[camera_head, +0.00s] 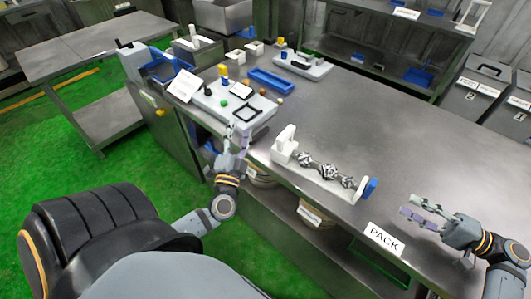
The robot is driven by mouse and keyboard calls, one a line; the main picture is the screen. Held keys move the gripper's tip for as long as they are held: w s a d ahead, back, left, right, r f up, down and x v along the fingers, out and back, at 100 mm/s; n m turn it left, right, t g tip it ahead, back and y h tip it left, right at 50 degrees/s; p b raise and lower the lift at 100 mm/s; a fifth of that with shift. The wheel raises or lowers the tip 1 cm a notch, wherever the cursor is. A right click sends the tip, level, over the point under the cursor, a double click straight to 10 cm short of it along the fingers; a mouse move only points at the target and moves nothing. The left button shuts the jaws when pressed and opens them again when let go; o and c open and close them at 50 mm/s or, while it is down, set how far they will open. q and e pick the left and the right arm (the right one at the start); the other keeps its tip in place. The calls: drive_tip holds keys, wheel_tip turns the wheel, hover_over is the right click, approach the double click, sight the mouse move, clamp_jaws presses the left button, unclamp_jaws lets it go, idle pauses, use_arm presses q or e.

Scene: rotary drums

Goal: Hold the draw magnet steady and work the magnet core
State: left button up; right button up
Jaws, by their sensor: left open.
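A long white fixture (287,151) stands near the front edge of the steel table. It has upright white ends, silver-and-dark lumpy pieces (328,171) along its middle and a blue part (371,187) at its right end. It looks like the draw magnet; I cannot tell for sure which part is the core. My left gripper (238,131) is open and empty, left of the fixture and apart from it, near the table's front edge. My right gripper (406,204) looks open and empty, over the table to the right of the blue end.
A grey tray board (215,104) with small coloured parts and a black frame lies left at the back, beside a blue tray (271,81). A PACK sign (384,238) is at the front edge. The table (400,130) behind the fixture is clear.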

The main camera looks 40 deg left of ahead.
sight(285, 136)
use_arm(q)
drive_tip(key=s+d+f+n+g+h, duration=0.1)
drive_tip(key=s+d+f+n+h, duration=0.1)
drive_tip(key=d+n+h, duration=0.65)
drive_tip(key=shift+m+h, duration=0.25)
drive_tip(key=shift+m, duration=0.7)
drive_tip(key=w, duration=0.3)
drive_tip(key=w+d, duration=0.1)
drive_tip(key=w, duration=0.3)
drive_tip(key=w+d, duration=0.1)
drive_tip(key=w, duration=0.2)
drive_tip(key=shift+w+d, duration=0.1)
drive_tip(key=shift+w, duration=0.15)
drive_tip(key=shift+c, duration=0.3)
clamp_jaws()
drive_tip(key=shift+s+f, duration=0.1)
drive_tip(key=shift+f, duration=0.05)
